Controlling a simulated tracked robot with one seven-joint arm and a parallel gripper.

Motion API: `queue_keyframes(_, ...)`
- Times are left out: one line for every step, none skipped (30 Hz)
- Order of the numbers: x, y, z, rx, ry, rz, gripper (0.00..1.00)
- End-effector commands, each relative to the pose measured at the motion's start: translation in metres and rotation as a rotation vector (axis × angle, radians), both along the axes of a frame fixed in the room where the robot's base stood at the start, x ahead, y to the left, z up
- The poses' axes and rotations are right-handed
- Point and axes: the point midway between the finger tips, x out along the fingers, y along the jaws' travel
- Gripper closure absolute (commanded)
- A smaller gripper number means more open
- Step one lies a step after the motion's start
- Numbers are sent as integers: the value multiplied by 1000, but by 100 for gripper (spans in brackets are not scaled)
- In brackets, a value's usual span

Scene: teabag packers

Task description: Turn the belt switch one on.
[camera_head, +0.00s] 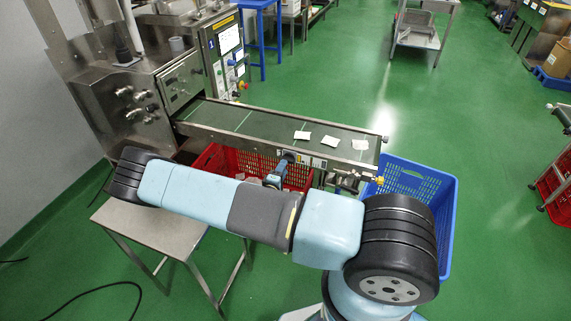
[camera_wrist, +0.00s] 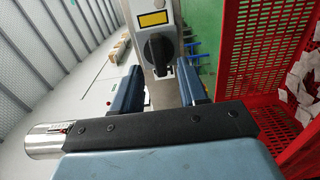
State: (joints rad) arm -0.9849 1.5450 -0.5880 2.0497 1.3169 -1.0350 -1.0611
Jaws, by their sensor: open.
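The belt switch is a black rotary knob (camera_wrist: 158,52) on a grey plate with a yellow label (camera_wrist: 154,19) above it, in the wrist view. My gripper (camera_wrist: 159,82) is open, with one blue-grey finger to each side of the knob's lower part. The fingertips point at the switch plate; whether they touch the knob I cannot tell. In the head view my gripper (camera_head: 279,171) is at the near side of the conveyor belt (camera_head: 250,124), and it largely hides the switch. Which way the knob is set is not clear.
A red crate (camera_head: 207,160) with packets stands under the belt; its red wall (camera_wrist: 250,50) is close on the right in the wrist view. A blue crate (camera_head: 436,182) stands by the belt's end. A steel table (camera_head: 150,232) is below my arm. White packets (camera_head: 330,141) lie on the belt.

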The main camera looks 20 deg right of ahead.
Motion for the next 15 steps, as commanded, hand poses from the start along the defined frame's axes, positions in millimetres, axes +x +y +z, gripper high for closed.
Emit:
queue_keyframes(7,-6,0,1,-1,-2,57)
queue_keyframes(10,-9,0,1,-1,-3,57)
queue_keyframes(15,-12,0,0,0,-2,57)
queue_keyframes(18,-14,0,0,0,-2,57)
queue_keyframes(21,-16,0,1,-1,-1,57)
queue_keyframes(25,-18,0,1,-1,-1,57)
queue_keyframes(27,-20,0,1,-1,-2,57)
queue_keyframes(28,-21,0,1,-1,-2,57)
queue_keyframes(30,-23,0,0,0,-2,57)
queue_keyframes(32,-24,0,0,0,-1,57)
queue_keyframes(33,-25,0,1,1,-1,57)
queue_keyframes(34,-25,0,1,1,-1,57)
queue_keyframes(34,-25,0,1,1,-1,57)
queue_keyframes(35,-26,0,1,1,0,57)
queue_keyframes(35,-26,0,1,1,0,57)
